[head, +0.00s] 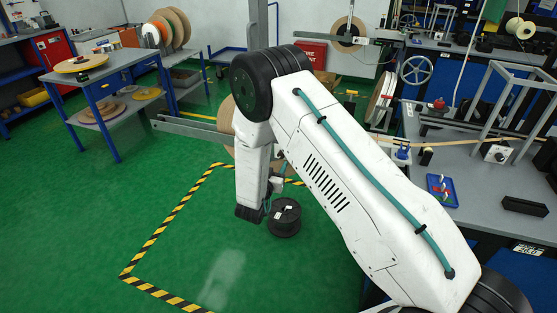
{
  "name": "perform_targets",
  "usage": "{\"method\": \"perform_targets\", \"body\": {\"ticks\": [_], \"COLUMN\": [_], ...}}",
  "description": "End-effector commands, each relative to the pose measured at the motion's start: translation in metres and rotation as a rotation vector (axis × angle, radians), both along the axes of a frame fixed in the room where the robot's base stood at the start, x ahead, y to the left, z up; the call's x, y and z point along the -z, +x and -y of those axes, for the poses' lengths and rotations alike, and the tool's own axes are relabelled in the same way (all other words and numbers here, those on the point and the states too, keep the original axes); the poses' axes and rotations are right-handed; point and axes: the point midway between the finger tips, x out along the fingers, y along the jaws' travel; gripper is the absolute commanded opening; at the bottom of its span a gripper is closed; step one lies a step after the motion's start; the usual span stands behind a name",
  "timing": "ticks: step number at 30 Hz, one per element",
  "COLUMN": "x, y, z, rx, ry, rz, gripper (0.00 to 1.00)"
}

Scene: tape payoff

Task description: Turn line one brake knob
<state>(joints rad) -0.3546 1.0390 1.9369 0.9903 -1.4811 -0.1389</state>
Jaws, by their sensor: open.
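I cannot tell which part is the line one brake knob; no readable line label shows. A small pale box with a dark round knob (497,154) sits on the grey workbench (470,190) at the right. A red knob-like piece (439,103) shows farther back on the bench. A large handwheel (416,70) stands behind, near a reel (382,98) seen edge-on. My white arm crosses the middle, its forearm hanging down over the floor, well left of the bench. My gripper's jaws cannot be made out at its lower end.
A blue tray with small coloured items (441,190) and a black block (525,206) lie on the bench. A blue-legged table (110,65) with discs stands at the left.

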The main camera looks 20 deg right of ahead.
Motion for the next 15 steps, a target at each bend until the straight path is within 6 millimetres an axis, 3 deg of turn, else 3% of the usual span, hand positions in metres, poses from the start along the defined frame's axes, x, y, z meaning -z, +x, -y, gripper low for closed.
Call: {"method": "perform_targets", "body": {"ticks": [6, 15], "x": [0.0, 0.0], "y": [0.025, 0.033], "z": [0.019, 0.025], "rx": [0.001, 0.0], "ry": [0.001, 0.001], "rz": [0.001, -0.002], "gripper": [0.47, 0.47]}}
